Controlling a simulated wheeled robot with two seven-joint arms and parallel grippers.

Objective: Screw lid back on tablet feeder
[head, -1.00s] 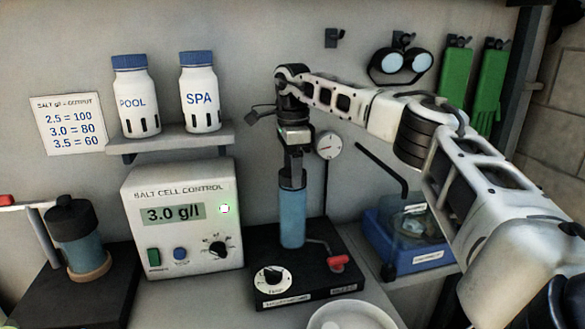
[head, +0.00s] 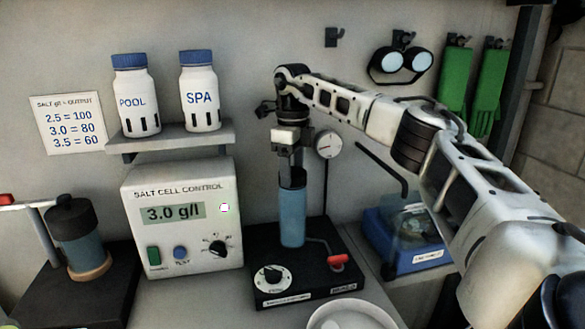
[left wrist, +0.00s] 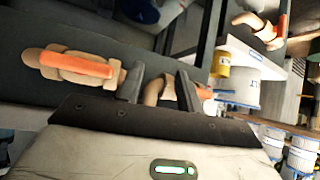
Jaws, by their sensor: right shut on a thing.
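The tablet feeder (head: 292,218) is a clear blue upright cylinder on a black base (head: 318,283) at the centre of the head view. A dark lid (head: 292,180) sits at its top, in line with the cylinder; whether its thread is engaged I cannot tell. My right gripper (head: 292,166) points straight down from above and is shut on the lid; the jaws partly hide it. My left gripper (left wrist: 160,85) shows only in the left wrist view, fingers apart and nothing between them, away from the feeder.
A white dial (head: 272,278) and red-handled valve (head: 338,262) are on the base. A pressure gauge (head: 328,144) stands close behind. The salt cell control box (head: 182,215) is at left, below a shelf (head: 170,140) with two bottles. A white bowl (head: 350,316) is in front.

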